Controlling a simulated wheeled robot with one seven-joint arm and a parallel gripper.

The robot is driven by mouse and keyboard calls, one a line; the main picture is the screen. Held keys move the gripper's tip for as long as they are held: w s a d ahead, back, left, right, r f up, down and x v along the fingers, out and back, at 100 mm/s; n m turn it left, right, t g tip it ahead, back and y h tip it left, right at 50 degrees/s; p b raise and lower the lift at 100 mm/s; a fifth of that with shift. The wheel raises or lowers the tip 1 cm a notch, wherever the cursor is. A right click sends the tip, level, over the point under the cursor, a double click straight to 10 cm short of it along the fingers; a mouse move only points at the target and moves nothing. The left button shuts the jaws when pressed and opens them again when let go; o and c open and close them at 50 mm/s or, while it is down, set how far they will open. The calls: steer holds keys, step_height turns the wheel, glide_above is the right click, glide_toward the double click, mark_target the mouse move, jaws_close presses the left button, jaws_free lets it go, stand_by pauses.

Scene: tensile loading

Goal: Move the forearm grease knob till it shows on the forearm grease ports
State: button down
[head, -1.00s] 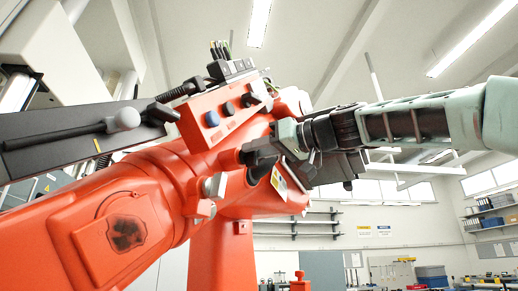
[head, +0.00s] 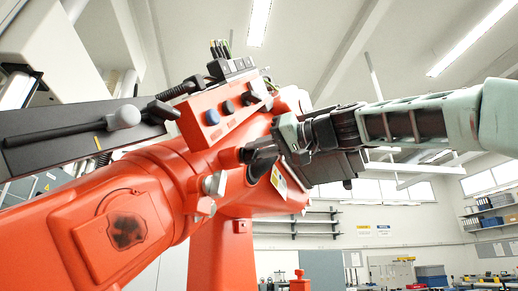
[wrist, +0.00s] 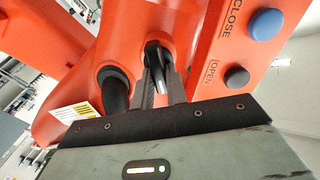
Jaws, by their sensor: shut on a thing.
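The orange robot forearm (head: 130,215) fills the left and middle of the head view. My gripper (wrist: 160,82) reaches the orange body from the right; it also shows in the head view (head: 282,150). Its two dark fingers are shut on a small dark knob (wrist: 155,55), which I take for the forearm grease knob, at a recess in the orange surface. The fingers cover much of it, so its pointing direction is hard to read. A thick black cylinder (wrist: 114,90) sticks out beside it, left of the fingers; it shows in the head view (head: 262,158). No port marking is readable.
An orange panel with a blue CLOSE button (wrist: 266,24) and a black OPEN button (wrist: 237,77) lies close to the right of my fingers. A white and yellow label (wrist: 75,112) is at the left. Shelves (head: 295,222) stand far behind.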

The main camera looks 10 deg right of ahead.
steer(key=shift+w+d+f+m+p, duration=0.15)
steer(key=shift+m+p, duration=0.1)
steer(key=shift+m, duration=2.15)
steer(key=shift+w+d+f+m+p, duration=0.1)
steer(key=shift+f+m+p, duration=0.1)
steer(key=shift+m, duration=2.2)
steer(key=c, duration=1.4)
jaws_free()
steer(key=b+v, duration=0.4)
steer(key=v, duration=1.3)
steer(key=shift+s, duration=0.2)
